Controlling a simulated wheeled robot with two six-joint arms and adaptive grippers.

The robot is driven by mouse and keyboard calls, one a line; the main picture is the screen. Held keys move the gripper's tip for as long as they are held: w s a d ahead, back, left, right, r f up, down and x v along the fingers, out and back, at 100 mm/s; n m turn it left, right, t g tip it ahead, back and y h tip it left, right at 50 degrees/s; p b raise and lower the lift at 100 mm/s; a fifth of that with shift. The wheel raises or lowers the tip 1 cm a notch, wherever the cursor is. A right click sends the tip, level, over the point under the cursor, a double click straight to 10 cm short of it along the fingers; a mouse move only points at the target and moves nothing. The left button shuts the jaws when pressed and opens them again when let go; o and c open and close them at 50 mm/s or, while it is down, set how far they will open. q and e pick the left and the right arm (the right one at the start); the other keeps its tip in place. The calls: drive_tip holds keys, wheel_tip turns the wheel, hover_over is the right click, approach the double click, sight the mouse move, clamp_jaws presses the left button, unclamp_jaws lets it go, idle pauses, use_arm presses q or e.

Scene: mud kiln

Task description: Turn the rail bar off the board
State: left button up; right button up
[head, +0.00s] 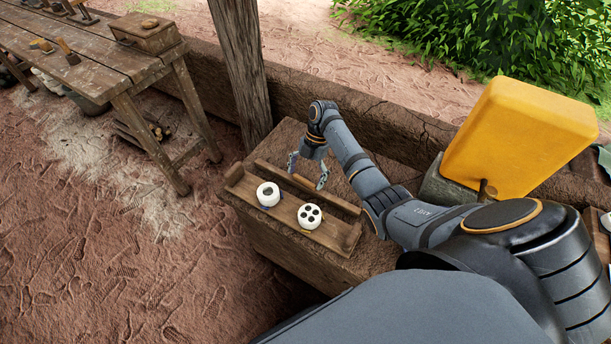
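A wooden board (285,222) with raised ends lies on a brown block-like stand. A long wooden rail bar (343,203) runs along its far side. My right gripper (307,171) is above the middle of the bar, fingers pointing down and spread wide apart along the bar's length. It is open. I cannot tell whether the fingertips touch the bar. My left gripper is not in view.
A low mud wall (400,130) runs behind the stand, with a wooden post (241,65) at the back left. A yellow slab (520,135) stands at the right. A wooden workbench (110,65) with tools is at the far left. Bare ground lies left of the stand.

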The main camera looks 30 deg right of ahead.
drive_tip(key=v, duration=0.7)
drive_tip(key=shift+r, duration=0.25)
drive_tip(key=shift+d, duration=0.1)
